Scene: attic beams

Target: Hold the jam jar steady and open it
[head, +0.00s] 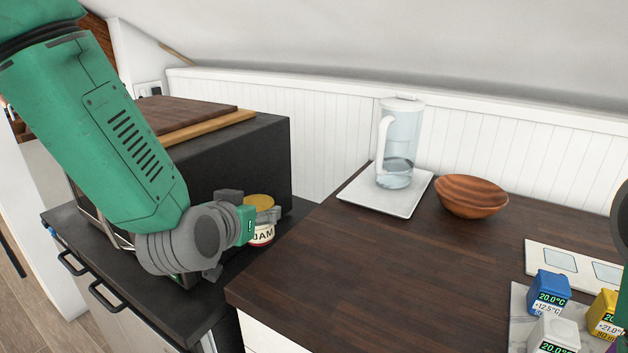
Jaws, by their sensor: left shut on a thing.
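The jam jar (262,236) has a yellow lid (260,201) and a white label reading "JAM". It stands upright by the dark counter on the left, in front of the black box-shaped appliance. My left gripper (257,217) is shut on the jar from the left, around its upper part near the lid. Its fingers hide part of the jar, and I cannot tell whether the jar's base touches the counter. The lid is on the jar. My right gripper is not in view; only a dark sliver and a green part show at the right edge.
The black appliance (240,160) with cutting boards (185,115) on top stands behind the jar. The worktop's middle is clear.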

